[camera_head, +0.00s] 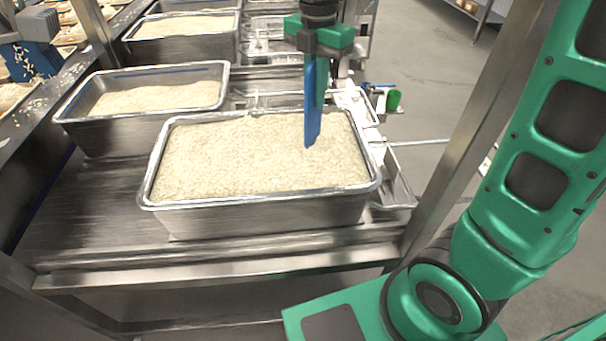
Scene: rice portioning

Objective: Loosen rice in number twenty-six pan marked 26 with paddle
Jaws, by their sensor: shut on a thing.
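A steel pan (260,212) full of rice stands at the front of the steel counter. No number can be read on it. My gripper (318,48) is above the right part of this pan, shut on a blue paddle (311,105). The paddle points down, and its lower tip is over or at the rice surface towards the pan's back right. I cannot tell whether the tip touches the rice (240,160).
Another rice pan (100,130) stands behind to the left, and a further one (180,48) at the back. A steel post (455,150) rises at the right. A blue tool (28,62) and trays are at the upper left. Bare counter (90,205) lies left of the front pan.

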